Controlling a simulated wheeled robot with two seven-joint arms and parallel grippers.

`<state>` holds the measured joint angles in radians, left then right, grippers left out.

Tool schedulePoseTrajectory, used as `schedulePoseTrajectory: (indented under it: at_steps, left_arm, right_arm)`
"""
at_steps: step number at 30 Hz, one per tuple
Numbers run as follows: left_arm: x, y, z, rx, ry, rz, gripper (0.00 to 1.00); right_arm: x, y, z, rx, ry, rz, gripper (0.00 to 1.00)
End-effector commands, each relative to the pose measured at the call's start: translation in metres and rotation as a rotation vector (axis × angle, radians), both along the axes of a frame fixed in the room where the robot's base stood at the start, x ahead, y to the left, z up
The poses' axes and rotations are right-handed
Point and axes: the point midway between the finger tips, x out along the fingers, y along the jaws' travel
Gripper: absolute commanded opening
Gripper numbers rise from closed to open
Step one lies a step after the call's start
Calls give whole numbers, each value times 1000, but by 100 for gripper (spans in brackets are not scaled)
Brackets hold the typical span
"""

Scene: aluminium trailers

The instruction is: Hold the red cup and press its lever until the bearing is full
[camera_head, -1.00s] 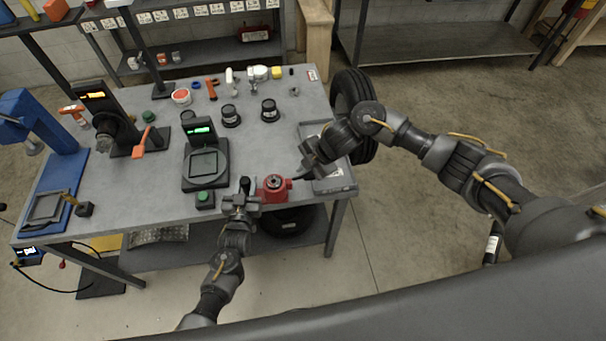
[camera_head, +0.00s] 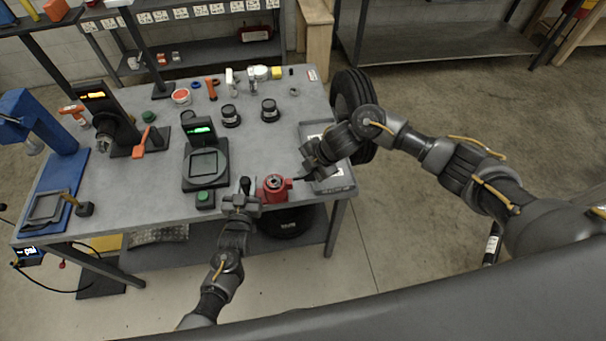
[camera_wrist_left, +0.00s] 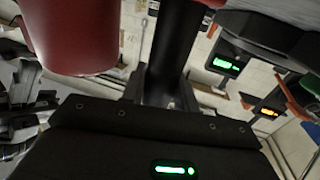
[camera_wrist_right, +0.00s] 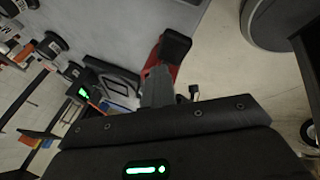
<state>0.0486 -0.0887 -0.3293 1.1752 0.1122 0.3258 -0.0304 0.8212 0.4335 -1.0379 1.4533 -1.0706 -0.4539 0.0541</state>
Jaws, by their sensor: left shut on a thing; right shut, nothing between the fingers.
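The red cup (camera_head: 273,188) is at the front edge of the grey table in the head view, with a dark round part in its top. Its red side shows at upper left in the left wrist view (camera_wrist_left: 70,35). My left gripper (camera_head: 243,199) is shut on a black upright handle (camera_wrist_left: 175,50) just left of the cup. My right gripper (camera_head: 308,172) is shut and empty, right of the cup, near a thin dark lever (camera_head: 299,179). In the right wrist view the closed fingers (camera_wrist_right: 157,80) overlap the red body. Whether they touch the lever is unclear. I cannot make out the bearing's fill.
A black stand with a green display (camera_head: 200,131) and a green button (camera_head: 205,198) stand left of the cup. A grey tray (camera_head: 335,178) lies under my right arm. Black jars (camera_head: 230,116) and small tools stand farther back. A tyre (camera_head: 350,90) is beyond the table's right side.

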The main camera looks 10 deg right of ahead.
Motion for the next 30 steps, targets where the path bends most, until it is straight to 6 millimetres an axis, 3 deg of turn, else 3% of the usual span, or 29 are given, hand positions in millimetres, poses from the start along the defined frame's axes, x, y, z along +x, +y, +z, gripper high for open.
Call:
schedulePoseTrajectory:
  at_steps: [30]
  left_arm:
    - [0, 1, -1, -1, 0, 1, 1]
  right_arm:
    - [-2, -6, -13, -8, 6, -1, 0]
